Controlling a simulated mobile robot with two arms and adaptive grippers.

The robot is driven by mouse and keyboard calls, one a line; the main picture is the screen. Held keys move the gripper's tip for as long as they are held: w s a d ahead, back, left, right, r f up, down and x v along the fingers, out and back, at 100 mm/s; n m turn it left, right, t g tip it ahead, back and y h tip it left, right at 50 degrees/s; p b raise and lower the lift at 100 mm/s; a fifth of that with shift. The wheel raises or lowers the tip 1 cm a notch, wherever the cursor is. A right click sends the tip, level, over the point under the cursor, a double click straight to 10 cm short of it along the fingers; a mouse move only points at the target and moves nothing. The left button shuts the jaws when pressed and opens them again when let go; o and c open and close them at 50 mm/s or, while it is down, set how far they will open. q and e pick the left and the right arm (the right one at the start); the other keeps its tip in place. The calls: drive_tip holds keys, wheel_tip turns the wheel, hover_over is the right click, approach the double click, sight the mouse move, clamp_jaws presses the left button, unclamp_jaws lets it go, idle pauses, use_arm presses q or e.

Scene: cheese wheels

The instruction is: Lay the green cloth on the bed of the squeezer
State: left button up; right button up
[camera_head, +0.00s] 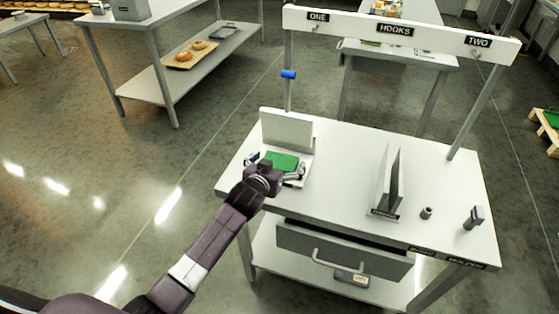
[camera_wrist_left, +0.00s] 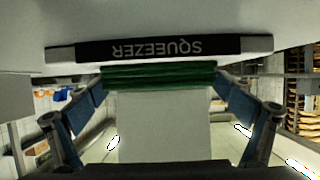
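The squeezer is a white piece with an upright back plate (camera_head: 287,130) at the left end of the white table; its black label (camera_wrist_left: 160,48) shows upside down in the wrist view. The green cloth (camera_head: 282,160) appears to lie flat on the bed in front of that plate. In the wrist view it is a thin green strip (camera_wrist_left: 160,75) just below the label. My left gripper (camera_head: 274,166) is at the cloth, its fingers spread wide on either side of it. Whether the fingertips touch the cloth's edges is unclear. My right gripper is out of view.
An upright rack with thin boards (camera_head: 388,182), a small dark cup (camera_head: 426,212) and a small holder (camera_head: 474,217) stand to the right. A hooks beam (camera_head: 395,30) spans overhead, with a blue piece (camera_head: 289,74) on its left post. The drawer (camera_head: 340,252) is partly open. The table's middle is clear.

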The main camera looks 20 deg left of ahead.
use_arm(q)
drive_tip(key=shift+r, duration=0.15)
drive_tip(key=v, duration=1.2)
idle(0.3)
